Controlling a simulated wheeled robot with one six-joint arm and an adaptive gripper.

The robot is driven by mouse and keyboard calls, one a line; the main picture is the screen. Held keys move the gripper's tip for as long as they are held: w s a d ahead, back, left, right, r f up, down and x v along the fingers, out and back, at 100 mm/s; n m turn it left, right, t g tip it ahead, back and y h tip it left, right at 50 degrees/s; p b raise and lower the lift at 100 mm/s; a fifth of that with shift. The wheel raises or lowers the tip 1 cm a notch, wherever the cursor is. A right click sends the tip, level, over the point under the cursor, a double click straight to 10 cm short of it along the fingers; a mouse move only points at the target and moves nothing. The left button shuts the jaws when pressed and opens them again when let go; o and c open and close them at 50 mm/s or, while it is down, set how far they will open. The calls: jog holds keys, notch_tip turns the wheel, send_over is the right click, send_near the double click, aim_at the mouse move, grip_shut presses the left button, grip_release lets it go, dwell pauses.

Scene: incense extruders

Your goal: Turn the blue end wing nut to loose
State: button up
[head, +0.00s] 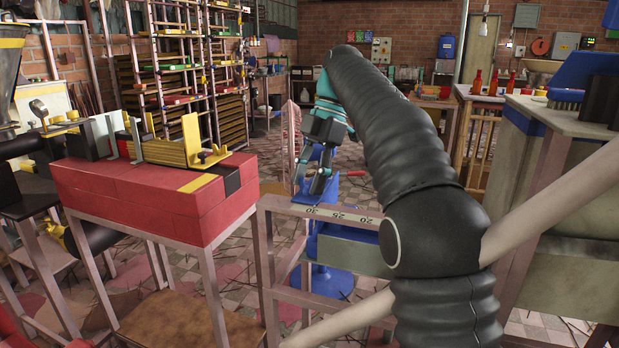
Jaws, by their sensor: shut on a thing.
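My gripper (321,182) is at the middle of the view, at the end of my black-sleeved arm, with its fingers pointing down. It meets the top of a blue metal stand (348,192) behind a pale bench frame with a ruler strip (335,213). The fingers are shut on a small part there, which I take to be the blue end wing nut. The nut itself is hidden by the fingers, so its angle and tightness cannot be seen.
A red block bench (140,195) with a yellow guide (180,152) stands at the left. A grey-green beam (350,250) lies below my arm. A heavy machine (545,190) stands close on the right. Open tiled floor lies behind the gripper.

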jog(key=shift+f, duration=0.15)
jog(key=o, duration=1.2)
jog(key=shift+c, duration=0.2)
